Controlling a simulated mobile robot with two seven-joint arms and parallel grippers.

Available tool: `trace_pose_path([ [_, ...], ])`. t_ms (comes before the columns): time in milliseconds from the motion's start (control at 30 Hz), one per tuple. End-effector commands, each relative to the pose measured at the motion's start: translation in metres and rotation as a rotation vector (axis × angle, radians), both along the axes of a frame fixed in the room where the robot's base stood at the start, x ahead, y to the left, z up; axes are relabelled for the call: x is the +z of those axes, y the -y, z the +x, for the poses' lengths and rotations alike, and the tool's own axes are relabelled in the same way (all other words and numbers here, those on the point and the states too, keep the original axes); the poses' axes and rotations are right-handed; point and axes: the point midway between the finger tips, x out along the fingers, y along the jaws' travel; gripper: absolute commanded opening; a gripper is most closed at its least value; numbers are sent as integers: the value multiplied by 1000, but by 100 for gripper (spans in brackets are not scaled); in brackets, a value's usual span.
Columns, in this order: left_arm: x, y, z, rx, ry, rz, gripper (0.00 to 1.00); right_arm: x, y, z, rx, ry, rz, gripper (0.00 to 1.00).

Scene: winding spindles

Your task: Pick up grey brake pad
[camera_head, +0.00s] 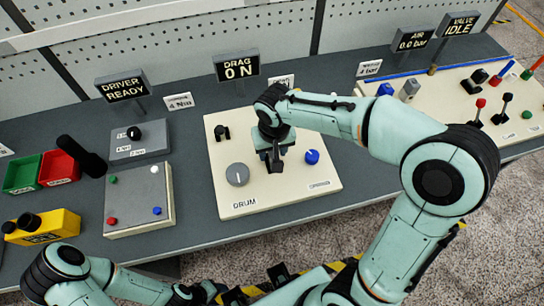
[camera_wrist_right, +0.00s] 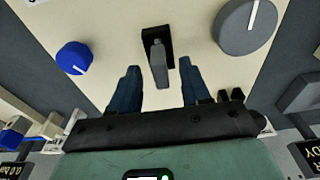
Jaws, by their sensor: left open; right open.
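A grey upright piece that looks like the brake pad (camera_wrist_right: 160,66) stands in a black slotted holder (camera_wrist_right: 151,36) in the right wrist view. My right gripper (camera_wrist_right: 160,82) is open, its two dark blue fingers on either side of the grey piece, with gaps visible. In the head view my right gripper (camera_head: 275,160) points down over the cream drum panel (camera_head: 255,206), between the grey drum knob (camera_head: 237,174) and the blue knob (camera_head: 312,156); it largely covers the pad there. My left gripper (camera_head: 255,287) is low at the front edge, open and apparently empty.
A grey tray panel (camera_head: 139,223) with coloured pegs, green (camera_head: 24,173) and red (camera_head: 59,167) bins and a yellow block (camera_head: 41,228) are at left. A lever panel (camera_head: 455,126) is at right. Signs stand along the back. Bare bench shows between the panels.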

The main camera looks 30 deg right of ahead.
Motion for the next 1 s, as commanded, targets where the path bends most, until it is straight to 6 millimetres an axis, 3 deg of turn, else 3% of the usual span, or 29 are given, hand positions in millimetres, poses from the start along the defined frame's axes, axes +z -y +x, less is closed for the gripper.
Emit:
trace_pose_path([
  [133,-2,0,-1,0,-1,0,54,-17,0,1,0,-3,0,47],
  [367,-2,0,-1,0,-1,0,54,-19,0,2,0,0,1,47],
  [400,-2,0,-1,0,-1,0,54,-19,0,2,0,0,1,44],
  [533,-2,0,-1,0,-1,0,54,-18,0,2,0,0,1,1],
  [1000,0,0,0,0,0,0,54,-10,0,2,0,2,1,0],
])
